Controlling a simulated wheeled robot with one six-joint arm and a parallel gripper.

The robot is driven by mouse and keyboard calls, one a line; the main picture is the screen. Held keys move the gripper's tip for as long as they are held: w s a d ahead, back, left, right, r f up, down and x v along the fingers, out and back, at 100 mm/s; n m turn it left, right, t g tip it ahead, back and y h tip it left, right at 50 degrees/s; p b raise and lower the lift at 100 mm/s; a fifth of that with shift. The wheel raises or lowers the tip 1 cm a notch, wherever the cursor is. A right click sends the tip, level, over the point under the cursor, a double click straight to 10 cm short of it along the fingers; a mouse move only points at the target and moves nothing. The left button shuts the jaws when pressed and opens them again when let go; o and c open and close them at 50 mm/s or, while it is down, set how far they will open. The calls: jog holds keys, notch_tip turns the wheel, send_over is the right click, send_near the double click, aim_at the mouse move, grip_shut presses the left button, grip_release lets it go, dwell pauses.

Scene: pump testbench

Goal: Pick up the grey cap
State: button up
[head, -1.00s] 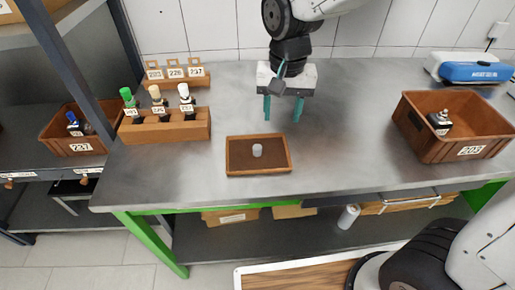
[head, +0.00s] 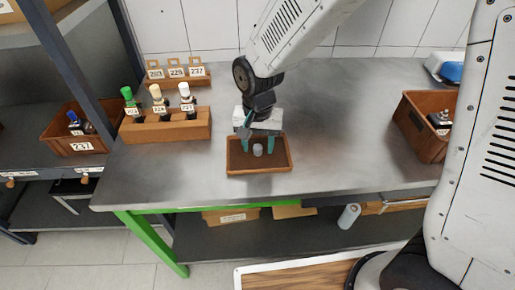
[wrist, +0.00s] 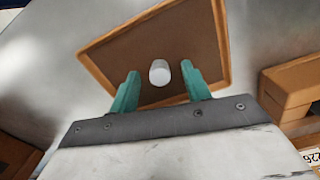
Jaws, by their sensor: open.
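The grey cap (head: 257,149) is a small light cylinder standing in a shallow brown wooden tray (head: 240,170) on the metal table. It also shows in the wrist view (wrist: 159,73), between and just beyond my fingertips. My gripper (head: 257,148) has two teal fingers, spread apart with nothing between them that they touch. The fingers hang over the back part of the tray, one on each side of the cap in the picture. In the wrist view my gripper (wrist: 160,82) is open, and a gap shows between each finger and the cap.
A wooden rack (head: 165,128) with several labelled bottles stands left of the tray, with a smaller rack (head: 178,76) behind it. A brown bin (head: 418,128) stands at the right. The tray's raised rim surrounds the cap. The table between tray and bin is clear.

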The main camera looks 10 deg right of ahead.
grip_shut()
dwell(0.3)
